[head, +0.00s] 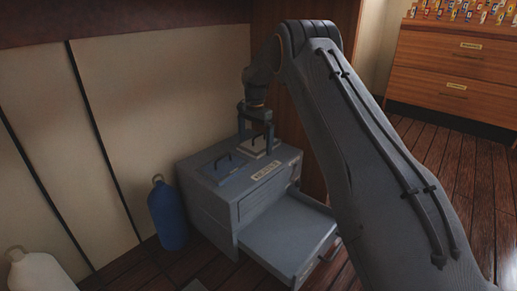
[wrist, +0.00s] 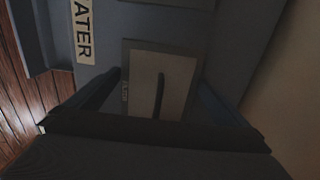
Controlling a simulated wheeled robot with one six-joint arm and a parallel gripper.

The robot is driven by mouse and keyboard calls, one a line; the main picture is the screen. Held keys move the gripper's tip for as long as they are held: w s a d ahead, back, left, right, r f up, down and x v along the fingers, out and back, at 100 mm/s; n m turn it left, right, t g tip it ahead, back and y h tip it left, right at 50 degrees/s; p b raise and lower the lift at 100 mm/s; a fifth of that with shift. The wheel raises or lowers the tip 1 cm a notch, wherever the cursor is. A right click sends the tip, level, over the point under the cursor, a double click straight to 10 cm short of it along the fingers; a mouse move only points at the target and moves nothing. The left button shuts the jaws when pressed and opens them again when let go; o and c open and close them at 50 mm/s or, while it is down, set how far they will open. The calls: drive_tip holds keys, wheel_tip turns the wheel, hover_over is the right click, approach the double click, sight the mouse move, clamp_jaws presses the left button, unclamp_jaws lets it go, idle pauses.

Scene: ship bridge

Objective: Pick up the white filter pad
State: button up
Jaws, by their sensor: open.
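A pale, squarish pad with a dark bar handle (wrist: 177,72), which looks like the white filter pad, sits in a darker square frame on top of a grey cabinet (wrist: 225,55). It also shows in the head view (head: 254,152) at the back of the cabinet top. My gripper (head: 256,134) points down just above the pad, jaws open. In the wrist view my gripper (wrist: 158,90) has one finger on each side of the pad and handle. Its near part is hidden by the gripper's body. I cannot tell whether the fingers touch the pad.
A dark lid with a handle (head: 222,169) lies beside the pad on the cabinet top. A drawer (head: 290,237) stands open at the cabinet's front. A blue bottle (head: 167,216) stands to the left, a white one (head: 38,272) at lower left. A wooden chest (head: 455,75) is at back right.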

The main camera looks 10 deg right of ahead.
drive_tip(key=c, duration=1)
drive_tip(key=shift+r, duration=0.1)
